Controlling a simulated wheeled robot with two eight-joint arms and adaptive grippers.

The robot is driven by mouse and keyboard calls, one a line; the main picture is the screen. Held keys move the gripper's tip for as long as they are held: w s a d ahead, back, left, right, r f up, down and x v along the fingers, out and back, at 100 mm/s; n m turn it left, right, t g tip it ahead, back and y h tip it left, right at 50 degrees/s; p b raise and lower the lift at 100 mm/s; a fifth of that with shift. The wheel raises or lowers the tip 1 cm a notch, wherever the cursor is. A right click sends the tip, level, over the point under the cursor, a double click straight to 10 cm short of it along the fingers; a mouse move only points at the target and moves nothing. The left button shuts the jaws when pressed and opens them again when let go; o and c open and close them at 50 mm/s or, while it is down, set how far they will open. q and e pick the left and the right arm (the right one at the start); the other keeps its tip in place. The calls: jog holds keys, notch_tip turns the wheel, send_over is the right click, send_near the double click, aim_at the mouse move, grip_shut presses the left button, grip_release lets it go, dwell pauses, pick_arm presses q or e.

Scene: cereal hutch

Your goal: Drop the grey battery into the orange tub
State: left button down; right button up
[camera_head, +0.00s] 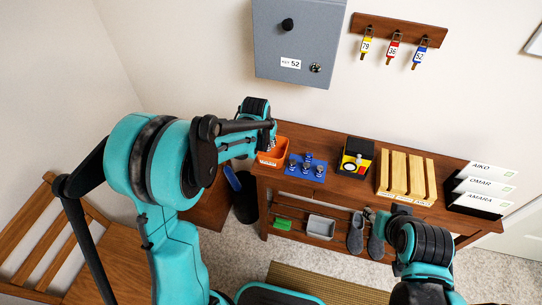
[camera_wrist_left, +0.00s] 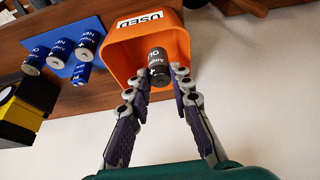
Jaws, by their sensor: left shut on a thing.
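The orange tub (camera_head: 272,156) stands at the left end of the brown hutch top. In the left wrist view the tub (camera_wrist_left: 122,56) shows its open side and a white label reading USED. The grey battery (camera_wrist_left: 158,66) is dark with pale lettering. It is between the fingertips of my left gripper (camera_wrist_left: 161,82), which is shut on it, and it appears against the tub's opening; I cannot tell how deep. In the head view my left gripper (camera_head: 268,140) is at the tub, and the battery is hidden. My right gripper (camera_head: 371,214) is small, low by the hutch front; its jaws are unclear.
Several blue batteries (camera_wrist_left: 86,45) stand or lie on a blue mat (camera_head: 306,167) beside the tub. A black and yellow box (camera_head: 356,157), a wooden slotted rack (camera_head: 405,177) and name-labelled holders (camera_head: 482,189) follow to the right. A grey key cabinet (camera_head: 297,40) hangs above.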

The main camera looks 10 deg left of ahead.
pick_arm(q)
jog(key=c, duration=1.3)
grip_release()
jog(key=shift+r, duration=0.1)
jog(key=v, duration=1.1)
jog(key=shift+s+r, duration=0.15)
jog(key=shift+r, duration=0.25)
jog(key=s+t, duration=0.1)
jog(key=s, duration=1.2)
jog(key=s+t, duration=0.1)
jog(key=s, duration=0.6)
jog(key=shift+s+f+t, duration=0.1)
jog(key=shift+s+t, duration=0.2)
